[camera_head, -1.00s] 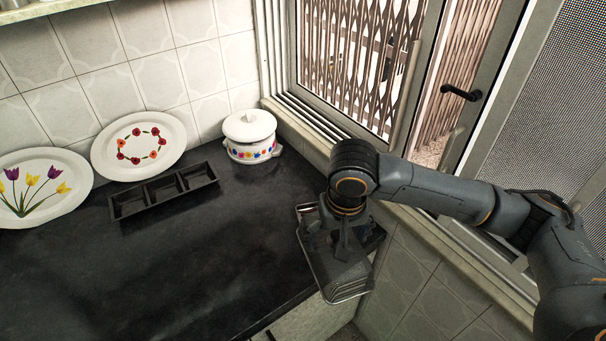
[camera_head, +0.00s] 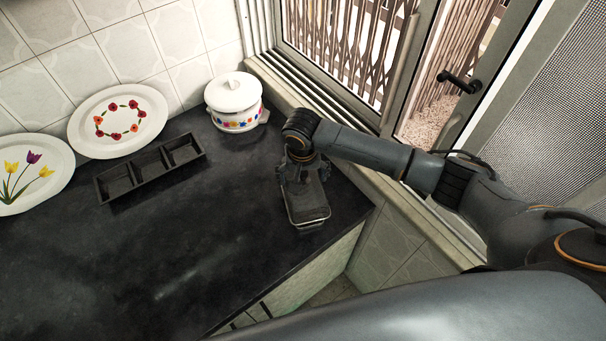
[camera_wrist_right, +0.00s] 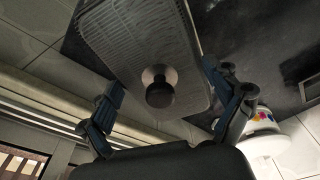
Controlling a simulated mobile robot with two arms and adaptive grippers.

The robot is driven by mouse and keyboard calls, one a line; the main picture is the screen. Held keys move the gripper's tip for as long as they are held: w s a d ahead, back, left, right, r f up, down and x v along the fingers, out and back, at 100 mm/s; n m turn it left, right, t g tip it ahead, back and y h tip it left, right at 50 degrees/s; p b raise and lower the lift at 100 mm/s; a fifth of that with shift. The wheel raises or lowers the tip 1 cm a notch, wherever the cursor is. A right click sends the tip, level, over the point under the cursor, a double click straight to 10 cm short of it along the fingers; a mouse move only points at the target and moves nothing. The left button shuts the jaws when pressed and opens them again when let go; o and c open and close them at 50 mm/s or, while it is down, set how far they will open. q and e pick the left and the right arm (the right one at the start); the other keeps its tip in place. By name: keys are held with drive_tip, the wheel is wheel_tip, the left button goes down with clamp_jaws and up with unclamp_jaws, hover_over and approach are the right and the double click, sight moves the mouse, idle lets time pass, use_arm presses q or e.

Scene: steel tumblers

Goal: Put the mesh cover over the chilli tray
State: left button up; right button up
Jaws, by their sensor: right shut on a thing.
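The mesh cover (camera_head: 307,204) is a grey, rounded rectangular lid at the right end of the dark counter. The right wrist view shows its fine mesh top (camera_wrist_right: 130,35) and a round dark knob (camera_wrist_right: 160,93). My right gripper (camera_head: 301,178) is shut on the cover, with one finger at each side of it in the right wrist view (camera_wrist_right: 162,80). A thin pale rim shows just below the cover's near end. The chilli tray cannot be made out clearly; the cover and gripper hide what lies beneath. My left gripper is not in view.
A black three-compartment dish (camera_head: 150,169) stands left of the gripper. A white lidded pot (camera_head: 235,103) is behind it, near the window (camera_head: 345,60). Two floral plates (camera_head: 117,120) lean on the tiles. The counter's front edge is close; its middle (camera_head: 190,240) is clear.

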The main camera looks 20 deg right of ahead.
wheel_tip(320, 180, down, 4)
drive_tip(key=b, duration=0.4)
drive_tip(key=shift+w+f, duration=0.1)
drive_tip(key=shift+f, duration=0.35)
wheel_tip(320, 180, down, 2)
drive_tip(key=shift+f, duration=0.3)
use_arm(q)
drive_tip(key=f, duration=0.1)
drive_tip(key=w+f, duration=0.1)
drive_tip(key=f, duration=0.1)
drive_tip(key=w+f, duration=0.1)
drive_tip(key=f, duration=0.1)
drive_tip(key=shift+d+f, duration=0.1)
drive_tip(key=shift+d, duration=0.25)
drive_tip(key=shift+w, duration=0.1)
use_arm(e)
drive_tip(key=shift+f, duration=0.35)
drive_tip(key=o, duration=1)
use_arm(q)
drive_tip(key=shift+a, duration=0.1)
